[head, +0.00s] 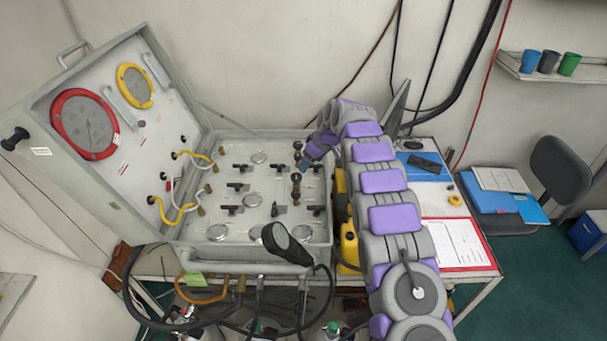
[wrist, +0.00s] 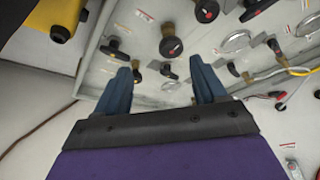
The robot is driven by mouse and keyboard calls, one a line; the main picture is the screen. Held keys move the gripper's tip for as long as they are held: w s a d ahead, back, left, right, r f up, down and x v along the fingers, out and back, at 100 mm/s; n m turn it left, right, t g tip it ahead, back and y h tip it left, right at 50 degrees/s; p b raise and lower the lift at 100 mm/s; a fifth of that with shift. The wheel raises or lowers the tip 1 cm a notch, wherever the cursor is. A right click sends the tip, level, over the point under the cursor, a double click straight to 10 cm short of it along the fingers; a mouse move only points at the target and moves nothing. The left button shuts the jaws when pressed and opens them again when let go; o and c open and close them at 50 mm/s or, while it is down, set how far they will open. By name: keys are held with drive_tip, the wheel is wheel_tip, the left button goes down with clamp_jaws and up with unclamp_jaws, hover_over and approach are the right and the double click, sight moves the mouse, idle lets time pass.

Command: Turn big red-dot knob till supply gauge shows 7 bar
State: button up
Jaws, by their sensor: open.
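Round black knobs on brass stems stand on the grey panel (head: 228,180). In the wrist view one large knob (wrist: 205,10) at the top edge carries a red mark, and another (wrist: 172,46) stands below it. A tall knob also shows in the head view (head: 296,178), right of the panel's middle. My gripper (head: 318,148) is at the panel's far right corner. In the wrist view its blue fingers (wrist: 162,76) are apart, with nothing held. Smaller fittings show beyond the fingertips.
Several black T-handles (head: 232,210) and small round gauges (head: 217,232) crowd the panel. Yellow hoses (head: 180,214) loop at its left. Yellow equipment (head: 349,245) stands right of the case.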

sight(294, 176)
drive_tip(key=a+f, duration=0.2)
drive_tip(key=w+a+f, duration=0.1)
drive_tip(key=a+f, duration=0.3)
drive_tip(key=shift+w+a+f, duration=0.1)
drive_tip(key=shift+w+f, duration=0.05)
drive_tip(key=shift+w, duration=0.1)
drive_tip(key=shift+w+f, duration=0.1)
drive_tip(key=shift+f, duration=0.25)
drive_tip(key=d, duration=0.2)
drive_tip(key=d+f, duration=0.1)
drive_tip(key=shift+w, duration=0.25)
drive_tip(key=shift+a+f, duration=0.15)
drive_tip(key=shift+a, duration=1.25)
drive_tip(key=shift+c, duration=0.7)
drive_tip(key=shift+a, duration=0.15)
drive_tip(key=shift+c, duration=1.5)
drive_tip(key=shift+d, duration=1.1)
drive_tip(key=c, duration=0.4)
drive_tip(key=shift+c, duration=1)
drive_tip(key=shift+a+r, duration=0.3)
drive_tip(key=shift+a, duration=0.15)
drive_tip(key=shift+c, duration=0.2)
